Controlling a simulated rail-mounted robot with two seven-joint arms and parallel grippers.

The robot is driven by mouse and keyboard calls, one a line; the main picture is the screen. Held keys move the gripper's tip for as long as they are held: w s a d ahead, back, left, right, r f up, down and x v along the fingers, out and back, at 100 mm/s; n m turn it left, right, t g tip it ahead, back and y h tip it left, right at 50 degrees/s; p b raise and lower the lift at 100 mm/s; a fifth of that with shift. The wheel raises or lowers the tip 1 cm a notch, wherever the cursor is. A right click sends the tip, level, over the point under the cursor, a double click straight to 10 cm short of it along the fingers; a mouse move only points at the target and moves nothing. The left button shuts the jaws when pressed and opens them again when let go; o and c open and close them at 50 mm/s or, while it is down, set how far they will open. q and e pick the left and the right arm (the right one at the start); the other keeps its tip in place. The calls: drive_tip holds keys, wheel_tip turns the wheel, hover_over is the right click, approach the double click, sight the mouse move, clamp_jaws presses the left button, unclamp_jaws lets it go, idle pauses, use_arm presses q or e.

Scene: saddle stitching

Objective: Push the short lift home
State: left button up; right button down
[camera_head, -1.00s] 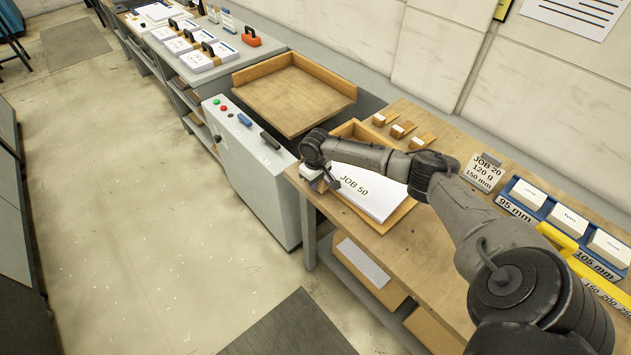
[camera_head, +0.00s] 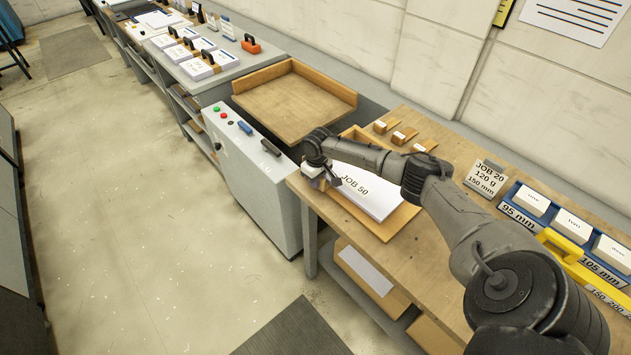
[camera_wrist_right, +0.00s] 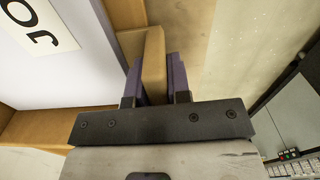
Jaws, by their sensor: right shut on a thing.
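The white lift of paper marked JOB 50 (camera_head: 368,196) lies in a shallow wooden tray (camera_head: 392,228) on the bench. My right gripper (camera_head: 316,176) is at the lift's left end. In the right wrist view its purple fingers (camera_wrist_right: 157,80) are shut on a tan wooden block (camera_wrist_right: 153,62). The block stands beside the white lift (camera_wrist_right: 70,75), close to its edge; I cannot tell whether they touch. The tray's wooden rim (camera_wrist_right: 32,126) also shows there. My left gripper is not in view.
A grey control cabinet (camera_head: 255,180) stands left of the bench, with an empty wooden tray table (camera_head: 292,105) behind it.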

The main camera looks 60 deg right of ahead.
drive_tip(key=shift+d, duration=0.1)
drive_tip(key=c, duration=1.2)
unclamp_jaws()
drive_tip(key=shift+s+d, duration=0.1)
drive_tip(key=shift+d, duration=0.05)
drive_tip(key=shift+o, duration=1.1)
drive_tip(key=shift+r, duration=0.1)
wheel_tip(320, 180, up, 12)
drive_tip(key=shift+p, duration=0.55)
drive_tip(key=shift+r, duration=0.8)
